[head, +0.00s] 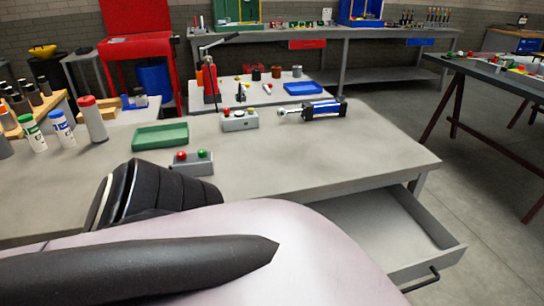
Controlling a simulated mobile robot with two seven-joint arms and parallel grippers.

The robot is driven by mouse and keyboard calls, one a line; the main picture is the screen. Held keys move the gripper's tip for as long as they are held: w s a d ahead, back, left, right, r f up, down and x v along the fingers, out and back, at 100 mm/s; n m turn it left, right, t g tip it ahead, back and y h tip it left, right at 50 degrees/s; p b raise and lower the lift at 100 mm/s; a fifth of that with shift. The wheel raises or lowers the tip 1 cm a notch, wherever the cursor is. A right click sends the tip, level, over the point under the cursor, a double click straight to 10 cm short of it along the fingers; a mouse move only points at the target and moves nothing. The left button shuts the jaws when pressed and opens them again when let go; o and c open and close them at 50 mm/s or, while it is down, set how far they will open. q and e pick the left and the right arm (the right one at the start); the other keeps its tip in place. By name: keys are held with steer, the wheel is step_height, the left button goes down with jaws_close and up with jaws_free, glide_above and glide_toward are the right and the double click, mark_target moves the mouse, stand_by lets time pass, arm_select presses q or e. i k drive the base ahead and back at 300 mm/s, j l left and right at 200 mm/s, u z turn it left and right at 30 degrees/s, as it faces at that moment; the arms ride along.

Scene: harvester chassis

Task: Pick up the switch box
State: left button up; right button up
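A small grey box with one red and one green button (193,165) sits on the near workbench, left of the picture's middle. A second small grey box with knobs on top (239,121) stands behind it, farther back on the same bench. Either could be the switch box; I cannot tell which from their looks alone. A black and pale arm part of mine fills the lower left and covers the bench's front there, close to the red-and-green-button box in the picture. No fingertips of either gripper show.
The workbench (330,160) is clear on its right side. A green tray (160,136), several bottles at left and a blue-and-silver tool (323,109) also stand on it. An open drawer (400,232) juts out below its front right. A dark table (497,76) stands at right.

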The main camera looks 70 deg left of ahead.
mark_target(193, 165)
steer(key=u, duration=2.8)
steer(key=i+j+z, duration=0.2)
steer(key=z, duration=0.2)
steer(key=i+j+z, duration=0.1)
steer(key=j+z, duration=0.3)
steer(key=i+j+z, duration=0.1)
steer(key=j+z, duration=0.15)
steer(key=z, duration=0.15)
